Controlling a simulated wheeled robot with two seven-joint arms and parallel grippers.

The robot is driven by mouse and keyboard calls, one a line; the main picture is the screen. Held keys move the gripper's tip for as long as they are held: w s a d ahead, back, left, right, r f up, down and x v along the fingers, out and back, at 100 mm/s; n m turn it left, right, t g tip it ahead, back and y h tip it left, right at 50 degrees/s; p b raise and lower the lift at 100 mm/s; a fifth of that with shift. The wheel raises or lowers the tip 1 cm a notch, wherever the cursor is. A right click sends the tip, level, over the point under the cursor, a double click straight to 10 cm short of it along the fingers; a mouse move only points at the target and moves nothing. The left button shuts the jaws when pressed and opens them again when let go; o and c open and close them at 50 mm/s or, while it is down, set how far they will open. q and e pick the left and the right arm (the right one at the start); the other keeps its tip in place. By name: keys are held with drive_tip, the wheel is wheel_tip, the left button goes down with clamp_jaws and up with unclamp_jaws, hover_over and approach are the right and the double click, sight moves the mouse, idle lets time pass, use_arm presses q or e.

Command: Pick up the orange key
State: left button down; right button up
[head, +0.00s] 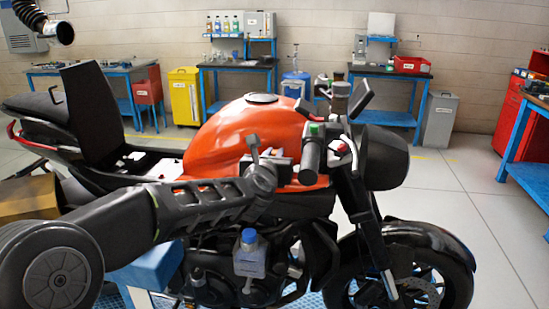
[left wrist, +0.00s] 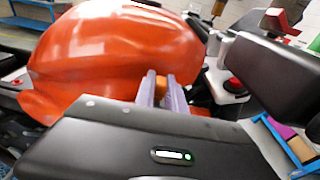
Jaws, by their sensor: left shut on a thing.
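My left gripper (head: 282,163) reaches in from the left, in front of the motorcycle's orange tank (head: 240,135), close to the handlebar. In the left wrist view its two pale purple fingers (left wrist: 162,92) stand close together and are shut on a small orange thing between them, which I take for the orange key (left wrist: 161,86). Little of the key shows, and its colour blends with the tank behind it. In the head view the key is too small and hidden to make out. My right gripper is in neither view.
The handlebar grip (head: 311,155) and the dark headlight (head: 384,158) are just right of my gripper. A blue-capped bottle (head: 249,262) is below my arm. Blue workbenches (head: 238,65) line the back wall. Open floor lies at the right.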

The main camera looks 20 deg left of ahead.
sight(275, 152)
use_arm(q)
wheel_tip(275, 152, up, 17)
drive_tip(key=p, duration=0.6)
drive_tip(key=shift+p, duration=0.3)
